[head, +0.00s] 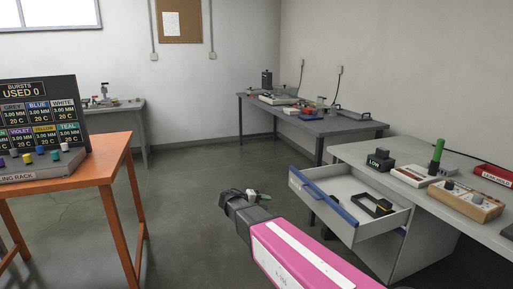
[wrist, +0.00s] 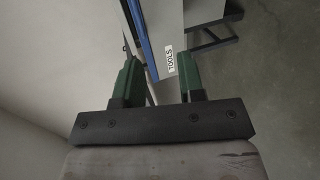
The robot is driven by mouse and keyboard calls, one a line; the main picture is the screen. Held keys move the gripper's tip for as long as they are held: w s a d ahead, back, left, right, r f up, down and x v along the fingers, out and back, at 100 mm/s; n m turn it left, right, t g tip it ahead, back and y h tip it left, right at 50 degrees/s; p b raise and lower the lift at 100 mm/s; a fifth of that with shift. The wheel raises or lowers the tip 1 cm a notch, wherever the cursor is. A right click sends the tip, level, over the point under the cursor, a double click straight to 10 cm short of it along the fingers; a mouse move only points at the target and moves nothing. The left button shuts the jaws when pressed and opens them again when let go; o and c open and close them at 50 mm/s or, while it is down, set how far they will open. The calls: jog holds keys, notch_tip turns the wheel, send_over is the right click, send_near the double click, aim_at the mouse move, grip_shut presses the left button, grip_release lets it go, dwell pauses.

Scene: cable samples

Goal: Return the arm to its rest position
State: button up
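My gripper (head: 258,196) is at the end of my pink arm, low in the middle of the head view, over the floor to the left of the open drawer. In the wrist view its two green fingers (wrist: 160,72) stand apart with nothing held between them. Beyond the fingers, the wrist view shows a blue-edged drawer front with a TOOLS label (wrist: 170,62). My gripper looks apart from the drawer and the furniture.
A pulled-out drawer (head: 322,197) with a black frame-like item (head: 377,208) juts from the right grey bench (head: 365,153). An orange table (head: 112,158) with a rack stands left. A grey table (head: 330,125) stands behind. Open floor (head: 185,200) lies between.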

jog(key=s+d+f+m+g+y, duration=0.2)
jog(key=s+d+f+y, duration=0.4)
jog(key=s, duration=0.3)
jog(key=s+d+f+m+g+y, duration=0.2)
jog(key=s+d+f+y, duration=0.4)
jog(key=s+d+y, duration=0.2)
jog(key=shift+s+d+g, duration=0.3)
jog(key=shift+s+d, duration=0.1)
jog(key=shift+d, duration=0.25)
